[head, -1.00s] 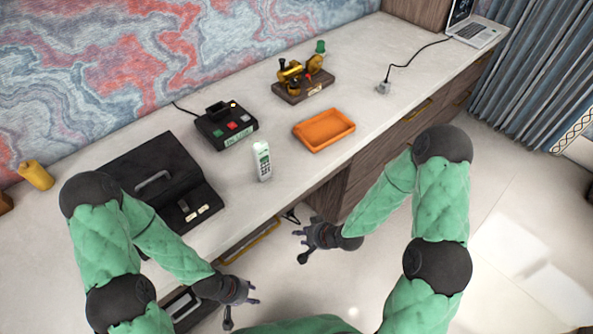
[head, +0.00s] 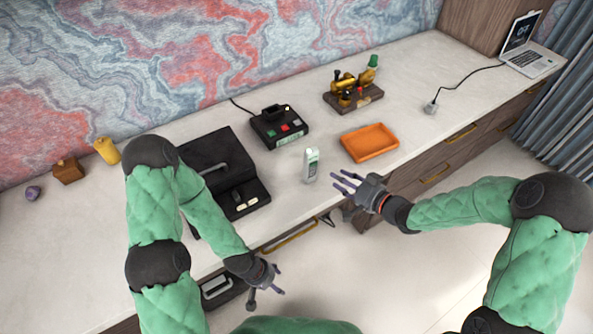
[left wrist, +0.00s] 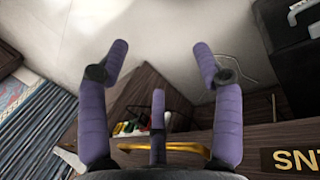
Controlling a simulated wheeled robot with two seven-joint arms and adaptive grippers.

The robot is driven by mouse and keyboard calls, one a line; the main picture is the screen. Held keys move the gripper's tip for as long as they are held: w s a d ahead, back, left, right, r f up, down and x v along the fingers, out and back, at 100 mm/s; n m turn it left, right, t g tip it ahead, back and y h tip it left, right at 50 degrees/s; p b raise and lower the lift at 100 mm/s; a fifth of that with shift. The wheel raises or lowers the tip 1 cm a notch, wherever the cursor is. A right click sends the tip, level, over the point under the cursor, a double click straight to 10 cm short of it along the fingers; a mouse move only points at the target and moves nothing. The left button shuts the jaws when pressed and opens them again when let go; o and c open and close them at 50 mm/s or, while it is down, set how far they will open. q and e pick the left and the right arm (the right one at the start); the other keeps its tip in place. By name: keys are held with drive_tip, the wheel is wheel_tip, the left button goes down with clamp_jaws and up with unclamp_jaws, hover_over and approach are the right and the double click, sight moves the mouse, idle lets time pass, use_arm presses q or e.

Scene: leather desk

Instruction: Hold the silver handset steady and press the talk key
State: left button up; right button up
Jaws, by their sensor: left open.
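The silver handset (head: 311,165) stands upright on the desk near its front edge, with a pale face and small keys too small to tell apart. My right gripper (head: 349,183) is just right of the handset, at the desk's front edge. Its fingers are spread and point at the handset, with a small gap and nothing between them. My left gripper (head: 268,281) is low in front of the desk, left of and below the handset. In the left wrist view its purple fingers (left wrist: 160,75) are spread wide and empty. The handset is not clearly visible there.
A black case (head: 215,150) lies left of the handset. Behind it is a black device with coloured buttons (head: 268,137). An orange tray (head: 370,155) lies to the right, with a brass instrument on a wooden base (head: 345,103) behind. An open drawer (head: 215,291) is below the left arm.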

sight(304, 167)
use_arm(q)
drive_tip(key=w+d+r+n+h, duration=0.2)
drive_tip(key=w+d+r+n, duration=0.35)
drive_tip(key=r+n, duration=0.25)
drive_tip(key=w+d+r+n+h, duration=0.3)
drive_tip(key=w+d+r+n, duration=0.25)
drive_tip(key=r+n, duration=0.35)
drive_tip(key=w+a+r+t, duration=0.1)
drive_tip(key=w, duration=0.2)
drive_tip(key=w+a+r+n+t+h, duration=0.1)
drive_tip(key=w, duration=0.2)
drive_tip(key=w+a+r+n+t+h, duration=0.1)
drive_tip(key=w, duration=0.2)
drive_tip(key=shift+r, duration=0.2)
drive_tip(key=w+a+r+n+t, duration=0.2)
drive_tip(key=w+a+t, duration=0.2)
drive_tip(key=w+a, duration=0.35)
drive_tip(key=x, duration=0.7)
drive_tip(key=r+x, duration=0.1)
drive_tip(key=x, duration=0.3)
drive_tip(key=shift+w+d, duration=0.35)
drive_tip(key=shift+w, duration=0.05)
